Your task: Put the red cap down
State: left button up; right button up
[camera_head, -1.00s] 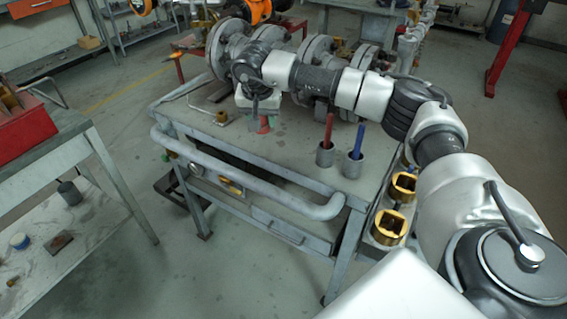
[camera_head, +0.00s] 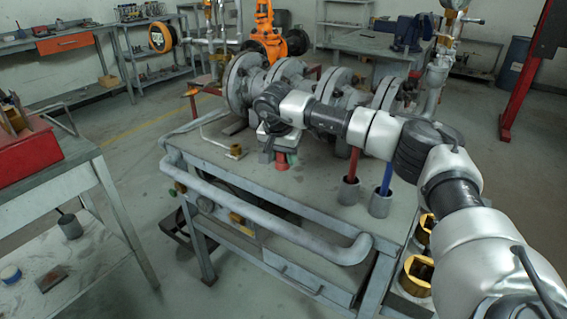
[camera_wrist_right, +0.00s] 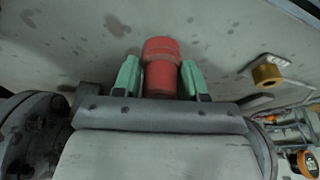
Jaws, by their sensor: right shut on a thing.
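The red cap (camera_wrist_right: 161,68) is between the two green fingers of my right gripper (camera_wrist_right: 160,80) in the right wrist view, and the gripper is shut on it. In the head view the red cap (camera_head: 281,162) shows just below the right gripper (camera_head: 278,156), low over the grey workbench top (camera_head: 225,165). I cannot tell whether the cap touches the bench top. My left gripper does not show.
Grey flanged valves (camera_head: 335,85) stand behind the gripper. A holder with a red rod (camera_head: 349,190) and one with a blue rod (camera_head: 380,204) stand to the right. A brass fitting (camera_head: 235,150) lies to the left. The bench's front left is clear.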

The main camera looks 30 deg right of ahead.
notch_tip(320, 180, down, 2)
jog(key=shift+f, duration=0.1)
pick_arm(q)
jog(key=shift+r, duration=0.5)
pick_arm(e)
jog(key=o, duration=1)
jog(key=shift+c, duration=0.2)
jog(key=shift+r, duration=0.4)
pick_arm(q)
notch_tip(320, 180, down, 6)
jog(key=p, duration=0.1)
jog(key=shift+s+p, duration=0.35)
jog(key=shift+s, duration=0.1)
pick_arm(e)
jog(key=v, duration=1.1)
jog(key=shift+r, duration=0.25)
